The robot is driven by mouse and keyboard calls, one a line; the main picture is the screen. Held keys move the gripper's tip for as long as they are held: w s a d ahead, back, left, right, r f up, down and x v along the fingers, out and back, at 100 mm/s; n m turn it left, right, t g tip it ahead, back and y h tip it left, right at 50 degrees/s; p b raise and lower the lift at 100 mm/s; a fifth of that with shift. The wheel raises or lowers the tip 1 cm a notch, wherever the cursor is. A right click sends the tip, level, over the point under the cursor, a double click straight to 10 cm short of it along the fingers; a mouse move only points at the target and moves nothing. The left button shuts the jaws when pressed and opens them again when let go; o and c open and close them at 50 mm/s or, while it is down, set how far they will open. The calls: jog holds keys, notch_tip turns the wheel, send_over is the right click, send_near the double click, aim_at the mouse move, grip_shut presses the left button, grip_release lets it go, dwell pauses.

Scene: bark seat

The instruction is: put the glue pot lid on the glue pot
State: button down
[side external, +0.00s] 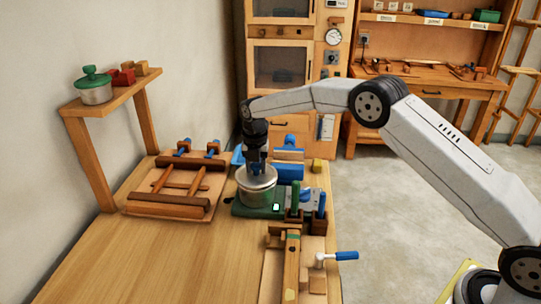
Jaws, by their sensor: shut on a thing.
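The silver glue pot (257,192) stands upright on a green base on the bench. My gripper (256,165) points down over the pot, shut on what looks like the glue pot lid (262,176), a grey disc at the top of the pot. The gripper's fingers hide the lid's knob and part of its top. The lid looks roughly level and centred over the pot. I cannot tell whether it rests on the rim or hangs just above it.
A lidded pot with a green top (94,86) stands on the wooden shelf (118,98) at left. A wooden clamp frame (178,188) lies left of the glue pot. The front left bench is clear.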

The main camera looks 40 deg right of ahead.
jog(key=shift+f, duration=0.4)
grip_release()
jog(key=shift+r, duration=0.2)
dwell(0.3)
jog(key=shift+r, duration=3.35)
